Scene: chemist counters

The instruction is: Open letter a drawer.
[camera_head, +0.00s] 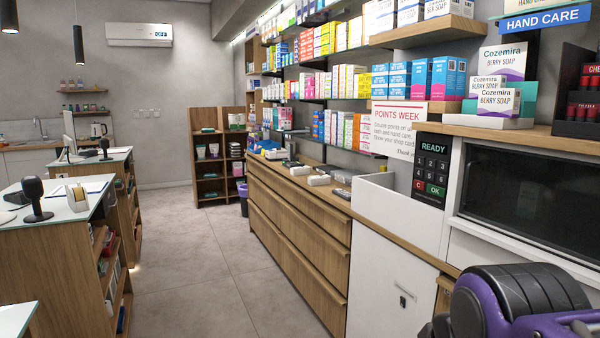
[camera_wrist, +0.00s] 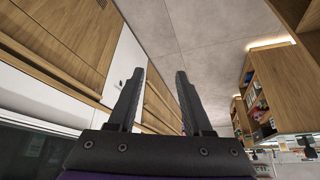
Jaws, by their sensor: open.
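A bank of wide wooden drawers (camera_head: 296,250) runs along the right-hand counter in the head view, with its fronts shut. No letter is readable on these fronts, so I cannot tell which is drawer A. In the wrist view, wooden drawer fronts (camera_wrist: 158,108) show partly behind the fingers. My gripper (camera_wrist: 160,75) is open and empty, its two dark fingers apart and touching nothing. In the head view my purple and black arm fills the bottom right corner, and my gripper is not seen there.
A white cabinet (camera_head: 388,280) with a small dark fitting stands right of the drawers, below a keypad (camera_head: 432,168) and a dark-fronted unit (camera_head: 530,190). Shelf islands (camera_head: 60,250) stand on the left. The grey floor (camera_head: 195,260) between is clear.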

